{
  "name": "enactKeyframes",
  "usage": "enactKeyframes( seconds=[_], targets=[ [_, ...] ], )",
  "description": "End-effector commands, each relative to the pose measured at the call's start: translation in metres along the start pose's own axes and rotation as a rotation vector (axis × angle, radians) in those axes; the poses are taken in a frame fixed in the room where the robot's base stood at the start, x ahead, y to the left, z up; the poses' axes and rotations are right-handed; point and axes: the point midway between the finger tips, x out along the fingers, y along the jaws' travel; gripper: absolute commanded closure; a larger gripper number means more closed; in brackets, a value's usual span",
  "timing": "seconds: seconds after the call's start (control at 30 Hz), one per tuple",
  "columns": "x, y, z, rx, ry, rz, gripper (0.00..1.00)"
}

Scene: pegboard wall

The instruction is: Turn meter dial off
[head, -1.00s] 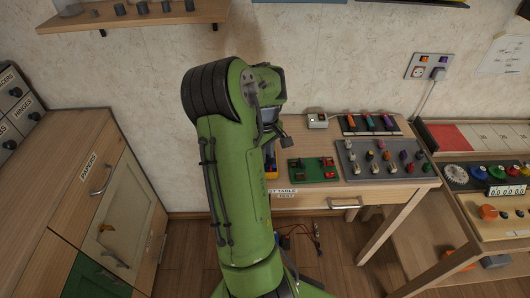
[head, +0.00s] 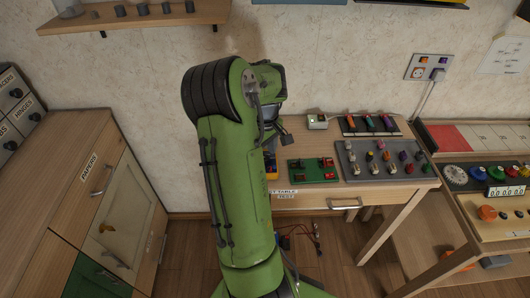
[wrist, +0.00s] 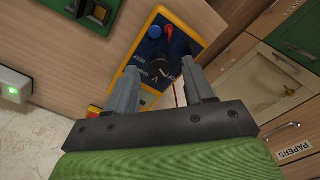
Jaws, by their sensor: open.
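The meter (wrist: 192,40) has a yellow case and a dark blue face, and lies on the wooden test table. Its black dial (wrist: 160,68) is between the fingers of my gripper (wrist: 162,78) in the wrist view. The fingers are apart, one on each side of the dial; I cannot tell whether they touch it. White lettering is partly readable around the dial, but the exact setting is unclear. A red plug and a blue socket are at the meter's far end. In the head view, my arm hides most of the meter (head: 271,172).
A green board (head: 313,170) with red parts lies right of the meter, then a grey panel (head: 365,167) of colored knobs. A small white box (head: 317,121) with a green light stands behind. Drawer cabinets (head: 95,190) are at left.

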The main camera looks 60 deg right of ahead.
Motion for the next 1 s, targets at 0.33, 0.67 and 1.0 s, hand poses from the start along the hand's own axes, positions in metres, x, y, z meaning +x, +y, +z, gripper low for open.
enactKeyframes(
  seconds=[0.33, 0.67, 1.0],
  targets=[
    [-0.103, 0.001, 0.0, -0.001, 0.004, 0.004, 0.47],
    [-0.147, 0.0, 0.0, 0.0, 0.001, 0.001, 0.47],
    [-0.146, 0.0, 0.0, 0.0, 0.0, 0.0, 0.47]
  ],
)
